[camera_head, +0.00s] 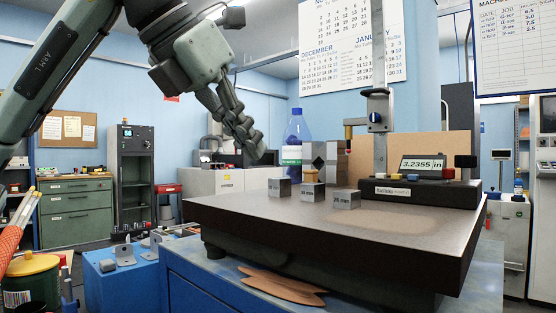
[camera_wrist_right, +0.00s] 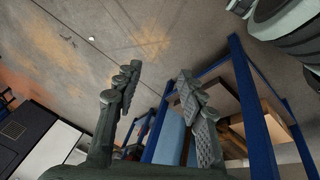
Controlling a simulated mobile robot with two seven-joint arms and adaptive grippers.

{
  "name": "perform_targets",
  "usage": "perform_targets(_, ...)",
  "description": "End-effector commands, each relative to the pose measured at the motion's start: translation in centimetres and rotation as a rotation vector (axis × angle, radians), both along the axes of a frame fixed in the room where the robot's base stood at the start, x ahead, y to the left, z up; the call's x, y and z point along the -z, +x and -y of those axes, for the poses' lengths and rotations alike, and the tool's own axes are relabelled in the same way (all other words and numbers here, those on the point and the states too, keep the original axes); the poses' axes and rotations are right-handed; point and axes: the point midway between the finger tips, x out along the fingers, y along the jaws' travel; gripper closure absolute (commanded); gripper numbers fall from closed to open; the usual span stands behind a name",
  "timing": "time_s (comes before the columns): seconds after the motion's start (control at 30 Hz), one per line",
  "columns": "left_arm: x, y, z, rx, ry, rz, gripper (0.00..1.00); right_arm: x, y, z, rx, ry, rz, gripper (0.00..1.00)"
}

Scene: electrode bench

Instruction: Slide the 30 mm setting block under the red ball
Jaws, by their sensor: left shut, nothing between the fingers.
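Three small grey steel blocks stand in a loose row on the dark surface plate (camera_head: 400,226). The middle block (camera_head: 312,192) seems to be marked 30 mm, though its print is small. The left block (camera_head: 279,188) has a label too small to read, and the right block (camera_head: 346,199) seems to read 26 mm. The height gauge's probe (camera_head: 348,131) shows red and brass behind the blocks; I cannot make out a separate red ball. My left gripper (camera_head: 254,157) is shut and empty, above and left of the blocks. My right gripper (camera_wrist_right: 158,76) is open and empty in the right wrist view.
The gauge readout (camera_head: 422,164) stands at the plate's back right. A dark checked block (camera_head: 325,157) and a blue bottle (camera_head: 294,138) are behind the blocks. The plate's front right is clear. A blue frame (camera_wrist_right: 250,95) and floor lie below my right gripper.

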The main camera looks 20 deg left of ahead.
Motion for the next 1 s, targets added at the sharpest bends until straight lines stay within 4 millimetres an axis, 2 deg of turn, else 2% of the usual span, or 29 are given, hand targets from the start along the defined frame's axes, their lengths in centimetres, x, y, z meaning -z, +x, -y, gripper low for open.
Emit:
perform_targets(0.43, 6.5, 5.9, 2.2, 0.001, 0.001, -0.006, 1.0, -0.3, -0.2, 0.0, 0.002, -0.003, 0.001, 0.6)
perform_targets(0.7, 6.4, 9.2, 3.4, 0.001, -0.001, -0.002, 1.0, 1.2, 0.5, 0.0, -0.003, 0.006, -0.007, 0.6)
perform_targets(1.0, 6.4, 9.8, 3.6, 0.001, -0.001, -0.001, 1.0, 1.6, 0.7, 0.0, -0.003, 0.008, -0.008, 0.6)
